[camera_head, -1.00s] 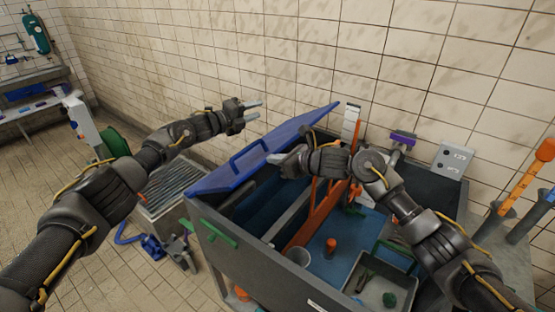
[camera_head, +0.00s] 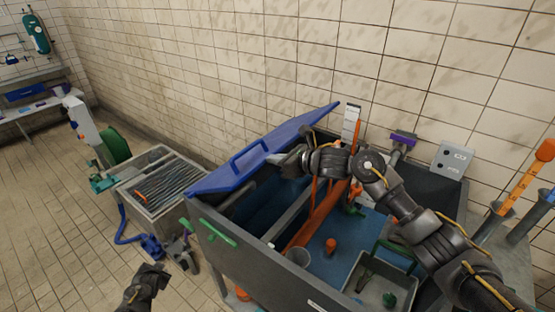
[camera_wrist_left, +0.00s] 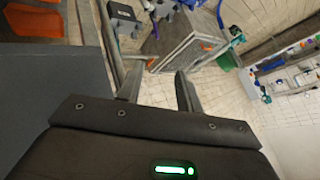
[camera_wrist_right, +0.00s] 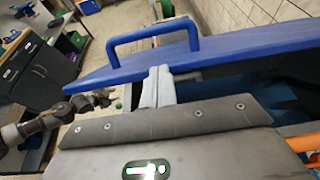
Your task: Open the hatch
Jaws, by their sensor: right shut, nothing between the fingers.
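The hatch is a blue lid (camera_head: 232,170) with a blue bar handle (camera_head: 249,158) on top. It stands tilted, raised over the left part of a grey bin (camera_head: 250,262). In the right wrist view the lid (camera_wrist_right: 235,47) and its handle (camera_wrist_right: 152,34) are close ahead. My right gripper (camera_head: 278,159) is shut and empty, its fingertips at the lid's right edge; I cannot tell whether they touch. My left gripper (camera_head: 155,270) is low, left of the bin and away from the lid. Its fingers (camera_wrist_left: 158,88) are apart with nothing between them.
The bin's open right part holds an orange bar (camera_head: 322,215), a grey tray (camera_head: 372,285) and a cup (camera_head: 298,257). A green handle (camera_head: 219,232) is on its front. A grated box (camera_head: 163,185) stands left of it. The tiled wall (camera_head: 230,60) is behind.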

